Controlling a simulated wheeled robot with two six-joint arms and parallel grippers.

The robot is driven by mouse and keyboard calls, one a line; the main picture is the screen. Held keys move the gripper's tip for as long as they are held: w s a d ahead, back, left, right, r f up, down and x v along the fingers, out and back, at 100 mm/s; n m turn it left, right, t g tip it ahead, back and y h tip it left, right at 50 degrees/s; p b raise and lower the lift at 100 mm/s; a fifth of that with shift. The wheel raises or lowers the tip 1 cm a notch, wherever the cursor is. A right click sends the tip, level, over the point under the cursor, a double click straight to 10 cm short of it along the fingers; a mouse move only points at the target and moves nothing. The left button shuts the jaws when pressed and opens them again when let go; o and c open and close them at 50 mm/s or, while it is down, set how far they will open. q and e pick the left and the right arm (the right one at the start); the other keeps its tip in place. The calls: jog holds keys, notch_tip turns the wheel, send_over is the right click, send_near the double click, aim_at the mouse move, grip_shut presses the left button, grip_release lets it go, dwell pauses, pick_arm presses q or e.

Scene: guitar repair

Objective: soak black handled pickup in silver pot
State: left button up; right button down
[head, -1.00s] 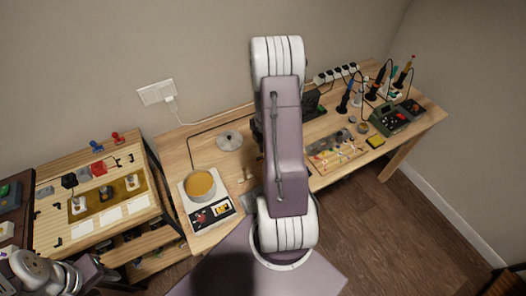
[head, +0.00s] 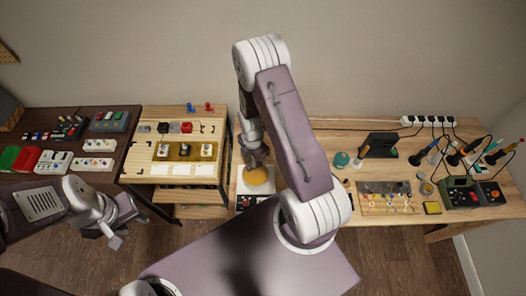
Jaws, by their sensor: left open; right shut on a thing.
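The silver pot (head: 258,188) holds amber liquid and stands on a white heating unit (head: 243,187) at the left end of the middle bench. My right gripper (head: 258,162) points down at the pot's back rim, over the liquid. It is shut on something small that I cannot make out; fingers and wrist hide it. I cannot tell whether it touches the liquid. I cannot pick out the black handled pickup with certainty. My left gripper (head: 115,240) is open and empty at lower left, in front of the left benches, far from the pot.
A light wooden bench (head: 150,168) left of the pot carries switches on a gold panel (head: 180,151) and a red block (head: 187,127). A dark bench (head: 105,178) stands further left. The right side of the pot's bench (head: 345,125) holds soldering irons and a green meter (head: 457,197).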

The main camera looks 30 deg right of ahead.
jog(key=shift+f+b, duration=2.1)
jog(key=shift+f, duration=0.45)
jog(key=shift+d, duration=0.1)
jog(key=shift+r, duration=0.1)
jog(key=shift+f+b, duration=2.35)
jog(key=shift+f, duration=0.8)
dwell(2.1)
